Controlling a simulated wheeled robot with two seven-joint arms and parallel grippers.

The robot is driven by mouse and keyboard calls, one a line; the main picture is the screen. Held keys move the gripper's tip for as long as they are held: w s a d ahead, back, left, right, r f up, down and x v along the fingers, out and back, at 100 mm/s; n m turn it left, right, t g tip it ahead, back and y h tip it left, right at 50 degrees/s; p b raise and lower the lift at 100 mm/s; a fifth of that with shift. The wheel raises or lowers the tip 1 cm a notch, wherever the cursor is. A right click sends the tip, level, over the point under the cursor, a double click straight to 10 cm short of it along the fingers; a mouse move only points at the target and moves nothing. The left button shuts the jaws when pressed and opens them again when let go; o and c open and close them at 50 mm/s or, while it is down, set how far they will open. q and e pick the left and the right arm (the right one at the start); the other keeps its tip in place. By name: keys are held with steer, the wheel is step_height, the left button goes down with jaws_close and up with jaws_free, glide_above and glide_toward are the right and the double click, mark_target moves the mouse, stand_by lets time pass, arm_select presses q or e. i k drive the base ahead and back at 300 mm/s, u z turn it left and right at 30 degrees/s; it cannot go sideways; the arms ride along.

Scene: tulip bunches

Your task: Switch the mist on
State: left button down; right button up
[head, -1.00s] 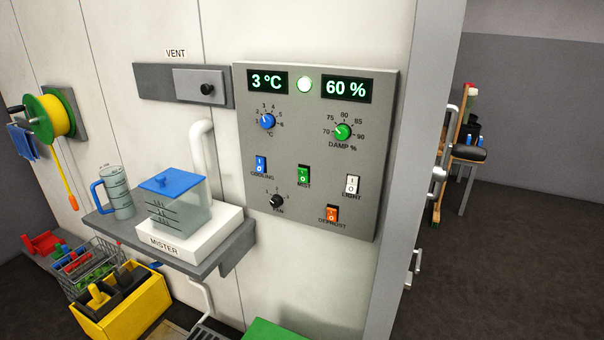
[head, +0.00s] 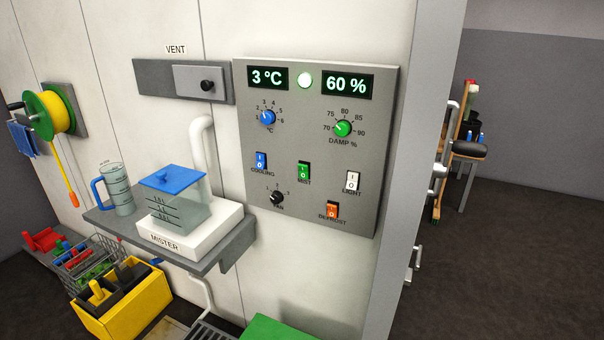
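The green MIST rocker switch (head: 304,171) sits in the middle of the grey control panel (head: 385,150) on the wall. Its marks are small, and I cannot tell which way it is pressed. The mister (head: 200,232), a white base bearing a clear tank (head: 180,207) with a blue lid, stands on a grey wall shelf left of the panel. Neither of my grippers is in view.
A blue COOLING switch (head: 261,160), white LIGHT switch (head: 352,181), orange DEFROST switch (head: 332,210) and black FAN knob (head: 277,198) surround the MIST switch. The shelf (head: 240,246) juts out at lower left. A yellow tool box (head: 150,298) stands below. Door handles are right of the panel.

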mark_target(303, 170)
steer(key=k, duration=1.35)
steer(key=z, duration=0.55)
steer(key=i, duration=0.6)
steer(key=z, duration=0.6)
steer(key=i, duration=1.1)
steer(key=u, duration=0.5)
